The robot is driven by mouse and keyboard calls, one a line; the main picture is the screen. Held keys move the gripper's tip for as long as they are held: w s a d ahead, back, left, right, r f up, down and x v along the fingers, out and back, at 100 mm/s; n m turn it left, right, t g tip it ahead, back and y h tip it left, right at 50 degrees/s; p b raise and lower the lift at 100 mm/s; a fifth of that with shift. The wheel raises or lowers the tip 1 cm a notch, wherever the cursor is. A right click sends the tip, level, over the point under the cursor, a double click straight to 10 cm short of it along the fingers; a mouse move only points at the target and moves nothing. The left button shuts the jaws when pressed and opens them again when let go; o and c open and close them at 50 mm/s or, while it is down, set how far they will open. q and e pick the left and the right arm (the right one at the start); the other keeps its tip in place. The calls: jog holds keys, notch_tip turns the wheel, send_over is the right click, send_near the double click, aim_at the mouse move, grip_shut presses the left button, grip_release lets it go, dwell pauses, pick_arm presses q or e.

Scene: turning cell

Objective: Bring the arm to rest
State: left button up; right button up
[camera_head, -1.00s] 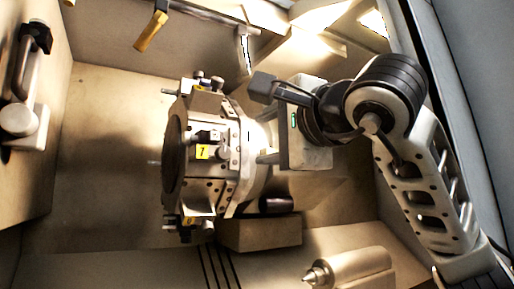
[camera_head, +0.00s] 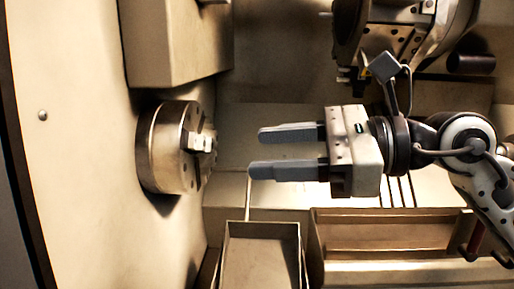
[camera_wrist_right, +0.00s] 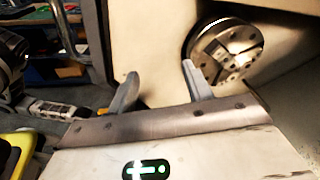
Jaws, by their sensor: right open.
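My right gripper (camera_head: 256,153) is open, with its two grey fingers apart and nothing between them. In the head view it points left, toward the chuck (camera_head: 170,147) on the left wall, with a clear gap between the fingertips and the chuck. In the right wrist view the gripper (camera_wrist_right: 160,80) shows its two fingers apart, and the chuck (camera_wrist_right: 226,52) is beyond them at the upper right. The right arm comes in from the right edge of the head view. My left gripper is not in view.
The tool turret (camera_head: 400,30) is at the top right, above the gripper. A narrow open tray (camera_head: 262,262) and a wider trough (camera_head: 385,235) lie below. A dark cylinder (camera_head: 470,64) is at the right. A box-shaped housing (camera_head: 175,40) juts out above the chuck.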

jog(key=w+d+f+n+t+h, duration=0.3)
jog(key=f+n+t, duration=0.6)
jog(key=n, duration=0.8)
jog(key=w+d+f+n+t+h, duration=0.1)
jog(key=d+f+n+t+h, duration=0.35)
jog(key=f+n, duration=0.85)
pick_arm(q)
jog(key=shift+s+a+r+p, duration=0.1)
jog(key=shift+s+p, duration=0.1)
jog(key=shift+p, duration=0.45)
pick_arm(e)
jog(key=s+d+f+m+g+h, duration=0.2)
jog(key=s+f+m, duration=0.3)
jog(key=f, duration=0.6)
jog(key=s+d+f+m+g+h, duration=0.1)
jog(key=s+f+m+g+h, duration=0.2)
jog(key=s+f+m, duration=0.3)
jog(key=s+f+g, duration=0.1)
jog(key=s+f, duration=0.2)
jog(key=f, duration=0.2)
jog(key=shift+s+d+f, duration=0.35)
